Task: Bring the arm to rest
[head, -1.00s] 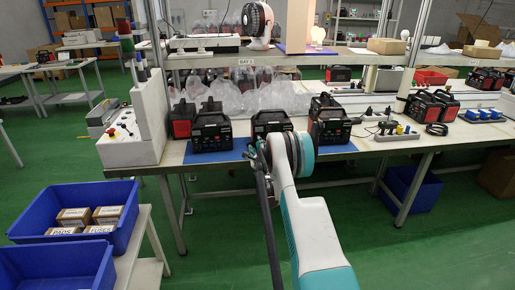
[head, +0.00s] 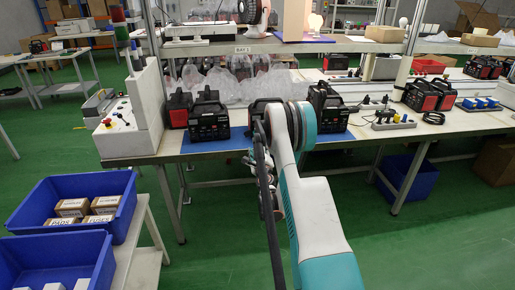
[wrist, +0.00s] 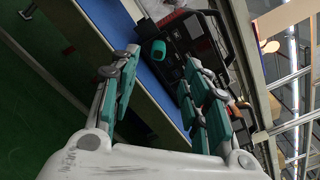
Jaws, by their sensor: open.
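My arm (head: 310,205) reaches forward from the lower right of the head view to the front edge of the workbench. In the wrist view my gripper (wrist: 160,62) has its two teal-padded fingers spread apart, with nothing between them. Beyond the fingers are a black power unit (wrist: 180,62) with a handle and the blue mat (wrist: 152,85); I cannot tell the exact gap. In the head view the arm hides much of the gripper and part of the middle power unit (head: 259,108).
Black power units stand on the bench, at the left (head: 208,122) and right (head: 327,110) of the arm. A control box (head: 130,130) stands at the bench's left end. Two blue bins (head: 110,222) are at lower left. The green floor (head: 420,250) is clear at lower right.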

